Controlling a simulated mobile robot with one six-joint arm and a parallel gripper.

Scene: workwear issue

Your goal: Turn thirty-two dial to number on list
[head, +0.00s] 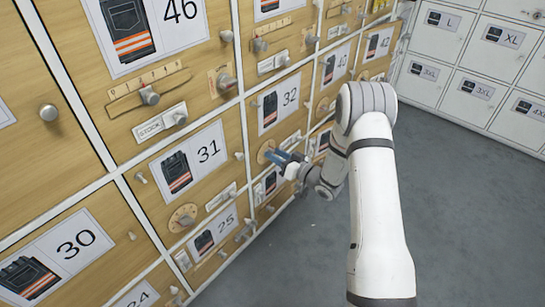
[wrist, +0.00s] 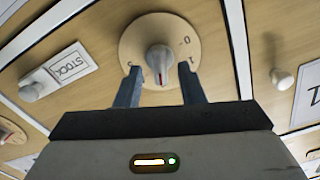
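The thirty-two panel (head: 281,104) is wooden, with a card showing dark workwear with orange stripes. Its dial (head: 263,152) is partly hidden by my gripper (head: 285,159). In the wrist view the dial is a round wooden disc (wrist: 139,35) with a grey knob (wrist: 158,60) at its centre. The knob's red mark faces the bottom of the picture, towards my gripper. Digits 0 and 1 show at the disc's right; a digit at its left is partly covered. My gripper (wrist: 158,72) is open, with one blue-grey finger on each side of the knob; contact cannot be told. No list is readable.
A STOCK tag (wrist: 72,65) and a round pull knob (wrist: 32,92) are left of the dial in the wrist view; another pull knob (wrist: 282,78) is at the right. Similar panels, such as thirty-one (head: 205,160), surround it. Grey floor (head: 455,215) is clear at right.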

